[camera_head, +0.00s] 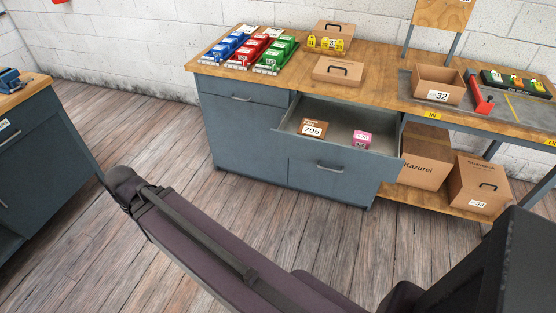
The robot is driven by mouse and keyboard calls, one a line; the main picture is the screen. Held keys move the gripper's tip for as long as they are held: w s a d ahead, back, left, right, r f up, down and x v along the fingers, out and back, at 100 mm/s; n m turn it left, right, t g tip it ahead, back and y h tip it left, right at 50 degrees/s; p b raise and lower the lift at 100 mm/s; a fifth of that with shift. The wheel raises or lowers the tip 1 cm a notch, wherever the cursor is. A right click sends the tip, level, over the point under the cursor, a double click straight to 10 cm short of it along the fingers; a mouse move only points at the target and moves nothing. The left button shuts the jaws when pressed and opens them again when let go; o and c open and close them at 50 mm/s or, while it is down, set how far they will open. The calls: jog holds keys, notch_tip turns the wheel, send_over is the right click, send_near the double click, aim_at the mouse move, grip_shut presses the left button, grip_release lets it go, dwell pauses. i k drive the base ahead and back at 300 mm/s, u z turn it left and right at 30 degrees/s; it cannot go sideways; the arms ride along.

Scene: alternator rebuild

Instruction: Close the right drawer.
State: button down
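The right drawer (360,172) of the grey-blue cabinet (238,135) is pulled out, and its inside shows from above. Its front has a metal bar handle (330,168). Inside lie a brown box (313,128) labelled 705 and a smaller pink box (362,139), apart from each other. The left drawer (243,93) beside it is shut. My gripper does not show. Only dark links of my arm cross the lower part of the view, well in front of the drawer.
The wooden worktop (375,88) holds blue, red and green bins, a lidded carton (338,70) and an open carton (439,84). Cartons (425,165) stand on a low shelf right of the drawer. Another bench (32,150) is at left. Wooden floor (165,145) before the cabinet is clear.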

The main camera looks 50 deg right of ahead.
aim_at(382, 162)
jog(key=u, duration=0.45)
jog(key=k, duration=1.25)
jog(key=z, duration=3.1)
jog(key=i, duration=0.1)
jog(key=u, duration=0.55)
